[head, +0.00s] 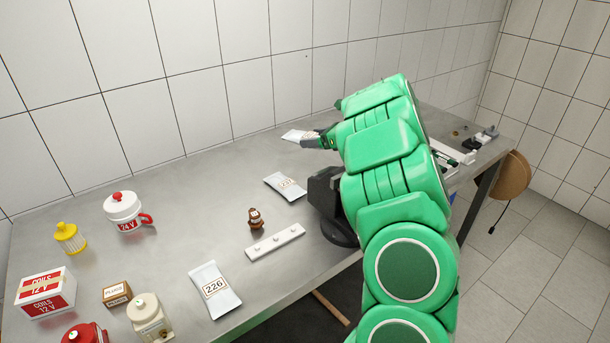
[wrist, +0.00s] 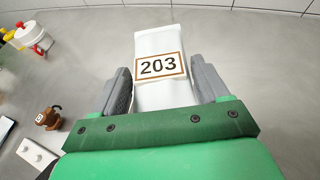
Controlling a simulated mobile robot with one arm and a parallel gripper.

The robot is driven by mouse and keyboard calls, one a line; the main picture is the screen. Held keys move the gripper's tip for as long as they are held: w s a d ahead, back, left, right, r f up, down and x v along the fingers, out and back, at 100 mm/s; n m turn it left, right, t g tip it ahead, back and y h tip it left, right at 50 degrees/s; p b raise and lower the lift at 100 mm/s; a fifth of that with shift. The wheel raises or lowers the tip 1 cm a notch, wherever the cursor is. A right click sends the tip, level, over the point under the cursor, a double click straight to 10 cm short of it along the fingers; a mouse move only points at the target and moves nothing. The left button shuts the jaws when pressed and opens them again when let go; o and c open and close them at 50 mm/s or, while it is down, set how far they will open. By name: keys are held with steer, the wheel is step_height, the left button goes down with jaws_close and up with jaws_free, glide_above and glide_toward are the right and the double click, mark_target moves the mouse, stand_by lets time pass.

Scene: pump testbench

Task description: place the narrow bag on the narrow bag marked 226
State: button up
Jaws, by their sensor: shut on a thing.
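My gripper (head: 318,141) is at the back of the bench, against the wall side. In the wrist view its two grey fingers (wrist: 160,90) are closed on the sides of a white narrow bag marked 203 (wrist: 160,44). The far end of this bag also shows in the head view (head: 296,135). I cannot tell whether it touches the bench. The narrow bag marked 226 (head: 215,290) lies flat near the bench's front edge, well apart from my gripper. Another white bag (head: 285,186) lies between them, its number hard to read.
A white strip with knobs (head: 275,243) and a brown figurine (head: 255,218) lie beside bag 226. A white 24 V pot (head: 124,211), yellow jar (head: 69,237), coils box (head: 46,292), plugs box (head: 117,294) and cream jar (head: 149,318) stand left. The bench's back middle is clear.

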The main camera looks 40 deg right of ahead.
steer(key=shift+f, duration=6.4)
steer(key=shift+f, duration=0.1)
steer(key=o, duration=0.9)
